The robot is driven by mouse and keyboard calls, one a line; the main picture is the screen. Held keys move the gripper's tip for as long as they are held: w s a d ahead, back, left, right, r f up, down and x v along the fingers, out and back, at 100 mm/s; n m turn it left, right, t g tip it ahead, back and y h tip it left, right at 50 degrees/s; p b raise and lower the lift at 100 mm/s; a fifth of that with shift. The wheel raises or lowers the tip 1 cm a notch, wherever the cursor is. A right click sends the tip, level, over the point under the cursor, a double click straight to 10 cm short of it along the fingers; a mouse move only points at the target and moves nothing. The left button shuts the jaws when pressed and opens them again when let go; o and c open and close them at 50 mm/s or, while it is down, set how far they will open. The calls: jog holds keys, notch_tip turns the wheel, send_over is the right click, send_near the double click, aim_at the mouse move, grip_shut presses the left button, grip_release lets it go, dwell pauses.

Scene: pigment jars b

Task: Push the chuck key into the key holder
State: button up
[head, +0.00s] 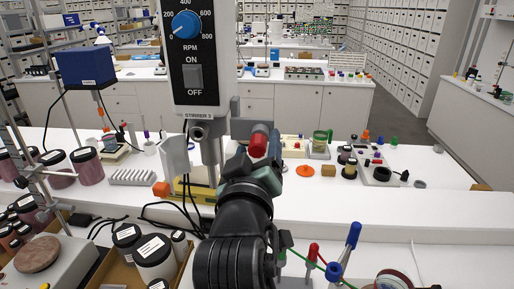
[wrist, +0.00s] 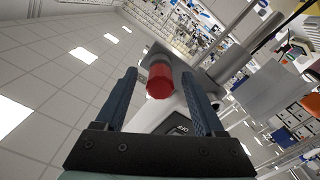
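A red cylindrical piece, apparently the chuck key's grip (head: 259,139), sits just right of the stirrer's lower end in the head view. In the wrist view the red grip (wrist: 160,82) lies between my two dark blue fingers, with a gap on either side. A grey block behind it, possibly the key holder (wrist: 158,54), is partly covered by the grip. How deep the key sits cannot be seen. My gripper (head: 258,152) is open around the red grip and also shows in the wrist view (wrist: 163,85). The key's metal shaft is hidden.
The overhead stirrer (head: 193,60) with RPM dial stands close left of my gripper. Jars (head: 155,258) stand front left; blue- and red-capped items stand front right. The white bench at right is partly clear.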

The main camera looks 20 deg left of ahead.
jog(key=p+v, duration=0.8)
jog(key=v, duration=0.5)
dwell(0.7)
jog(key=s+d+r+m+t+h+b, duration=0.3)
jog(key=d+r+m+t+h+b, duration=0.2)
jog(key=d+r+m+t+b, duration=0.4)
jog(key=d+r+t+b, duration=0.1)
jog(key=d+r+b, duration=0.3)
jog(key=r+b, duration=0.3)
jog(key=shift+d+r, duration=0.3)
jog(key=shift+r, duration=0.55)
